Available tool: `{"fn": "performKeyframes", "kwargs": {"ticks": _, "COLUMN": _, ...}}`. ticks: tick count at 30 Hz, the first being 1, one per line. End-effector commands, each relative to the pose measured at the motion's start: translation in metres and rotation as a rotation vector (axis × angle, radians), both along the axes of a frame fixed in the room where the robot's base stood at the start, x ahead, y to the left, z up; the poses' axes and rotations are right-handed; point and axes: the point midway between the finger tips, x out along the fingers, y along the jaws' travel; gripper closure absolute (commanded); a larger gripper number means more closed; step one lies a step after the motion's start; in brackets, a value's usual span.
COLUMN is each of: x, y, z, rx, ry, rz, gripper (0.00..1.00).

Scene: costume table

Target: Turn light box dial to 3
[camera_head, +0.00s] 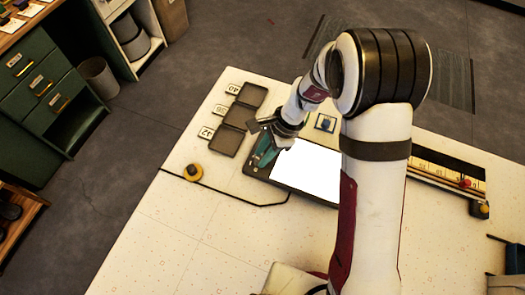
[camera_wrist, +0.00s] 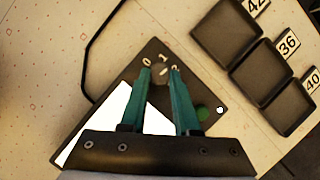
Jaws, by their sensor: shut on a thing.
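The light box shows a bright white panel (camera_head: 308,168) in a dark frame on the table; in the wrist view its lit panel (camera_wrist: 108,122) lies partly behind my gripper. The dial's pointer is too small to read. In the head view my gripper (camera_head: 265,152) covers the dial.
A green button (camera_wrist: 203,113) sits beside my right finger on the box. Three dark trays (camera_head: 233,116) with number cards stand in a row nearby. The near tabletop is mostly clear.

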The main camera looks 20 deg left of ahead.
Motion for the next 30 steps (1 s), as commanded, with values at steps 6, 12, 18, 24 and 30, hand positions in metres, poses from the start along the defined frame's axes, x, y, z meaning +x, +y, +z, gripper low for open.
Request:
{"fn": "performKeyframes", "kwargs": {"ticks": 6, "x": -0.0018, "y": -0.0015, "z": 0.0002, "rx": 0.0, "ry": -0.001, "rz": -0.202, "gripper": 1.0}}
{"fn": "performKeyframes", "kwargs": {"ticks": 12, "x": -0.0042, "y": -0.0023, "z": 0.0001, "rx": -0.001, "ry": 0.0, "rz": -0.391, "gripper": 1.0}}
{"fn": "performKeyframes", "kwargs": {"ticks": 18, "x": -0.0057, "y": -0.0027, "z": 0.0, "rx": -0.001, "ry": -0.002, "rz": -0.581, "gripper": 1.0}}
{"fn": "performKeyframes", "kwargs": {"ticks": 24, "x": -0.0081, "y": -0.0026, "z": -0.0002, "rx": -0.002, "ry": -0.001, "rz": -0.769, "gripper": 1.0}}
{"fn": "performKeyframes", "kwargs": {"ticks": 30, "x": -0.0103, "y": -0.0024, "z": -0.0004, "rx": -0.004, "ry": -0.002, "rz": -0.957, "gripper": 1.0}}
